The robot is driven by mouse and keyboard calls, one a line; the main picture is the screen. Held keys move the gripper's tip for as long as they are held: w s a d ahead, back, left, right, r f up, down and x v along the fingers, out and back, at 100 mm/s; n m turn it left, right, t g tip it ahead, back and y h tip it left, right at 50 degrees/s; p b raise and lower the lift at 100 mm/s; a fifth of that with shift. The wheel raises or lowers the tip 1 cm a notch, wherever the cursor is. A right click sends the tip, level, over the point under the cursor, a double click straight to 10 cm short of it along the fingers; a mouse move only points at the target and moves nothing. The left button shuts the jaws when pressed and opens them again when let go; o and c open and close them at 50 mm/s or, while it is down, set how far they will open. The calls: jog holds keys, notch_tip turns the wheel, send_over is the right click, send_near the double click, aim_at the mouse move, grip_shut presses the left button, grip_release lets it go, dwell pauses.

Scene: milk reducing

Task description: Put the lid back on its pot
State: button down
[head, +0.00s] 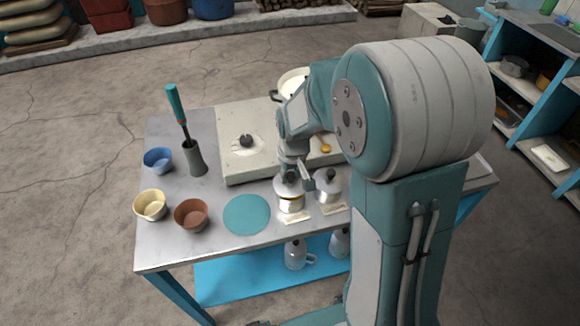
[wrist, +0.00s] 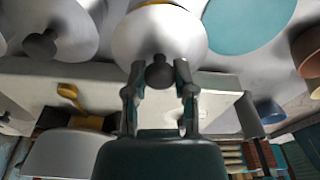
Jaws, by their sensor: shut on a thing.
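My gripper (wrist: 160,75) is shut on the dark knob of a pale round lid (wrist: 190,38), seen in the wrist view. In the head view the held lid (head: 287,188) is over a small white pot (head: 291,206) near the table's front edge. I cannot tell whether the lid touches the rim. A second small pot (head: 328,190), with a similar dark-knobbed lid (wrist: 72,22), stands just right of it. My arm hides part of the area behind.
A teal round mat (head: 247,214) lies left of the pot, with brown (head: 192,217), cream (head: 150,207) and blue (head: 158,161) bowls beyond. A utensil holder (head: 196,160) stands by the stove (head: 240,165). A larger pot (head: 290,80) is at the back, partly hidden.

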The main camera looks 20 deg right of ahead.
jog(key=shift+f, duration=0.6)
jog(key=shift+f, duration=0.55)
jog(key=shift+c, duration=1.8)
grip_release()
jog(key=r, duration=0.8)
jog(key=s+r, duration=0.1)
jog(key=r, duration=0.2)
jog(key=shift+s+d+r, duration=0.1)
jog(key=shift+r, duration=0.3)
jog(key=shift+r, duration=0.1)
notch_tip(320, 180, up, 6)
send_over(293, 178)
jog(key=shift+s, duration=0.35)
